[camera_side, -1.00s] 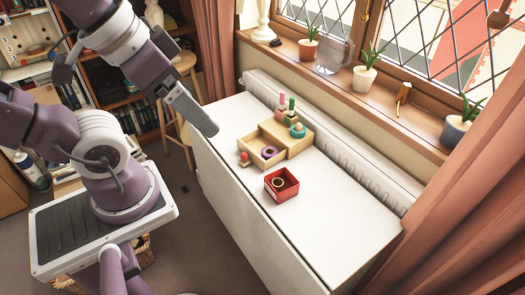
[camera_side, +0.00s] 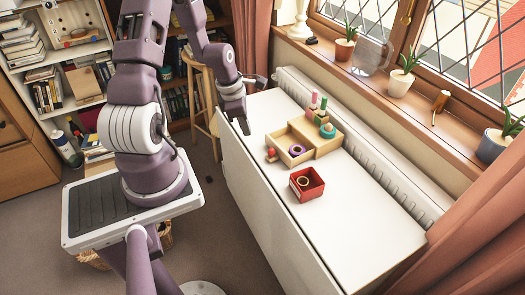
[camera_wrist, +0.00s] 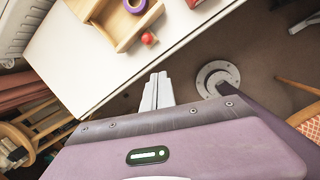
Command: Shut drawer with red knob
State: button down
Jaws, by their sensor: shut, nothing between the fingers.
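The light wooden drawer (camera_side: 283,146) stands open from its small wooden cabinet (camera_side: 321,146) on the white table. Its red knob (camera_side: 270,155) is at the front left end. A purple ring (camera_side: 297,150) lies in the drawer. In the wrist view, the drawer (camera_wrist: 128,35), red knob (camera_wrist: 149,38) and purple ring (camera_wrist: 134,4) show at the top. My gripper (camera_side: 245,130) points down near the table's left edge, on the knob side of the drawer and apart from it. Its fingers (camera_wrist: 158,77) are shut and empty in the wrist view.
A red open box (camera_side: 316,190) with a ring in it stands in front of the drawer. Pegs and a teal ring (camera_side: 327,130) are on top of the cabinet. A radiator (camera_side: 350,150) runs behind the table. The table's right part is clear.

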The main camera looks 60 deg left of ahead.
aim_at(287, 149)
jog(key=w+f+n, duration=0.1)
jog(key=f, duration=0.3)
jog(key=w+f+n, duration=0.1)
jog(key=w+f, duration=0.1)
jog(key=f, duration=0.2)
jog(key=w+f+n, duration=0.1)
jog(key=f, duration=0.3)
jog(key=shift+w+a+f+n, duration=0.2)
jog(key=shift+w+f+n, duration=0.1)
jog(key=shift+w+f, duration=0.05)
jog(key=shift+w, duration=0.4)
jog(key=shift+h, duration=0.3)
jog(key=w, duration=0.7)
jog(key=w+a, duration=0.1)
jog(key=w, duration=0.2)
jog(key=shift+w+r, duration=0.1)
jog(key=shift+w, duration=0.1)
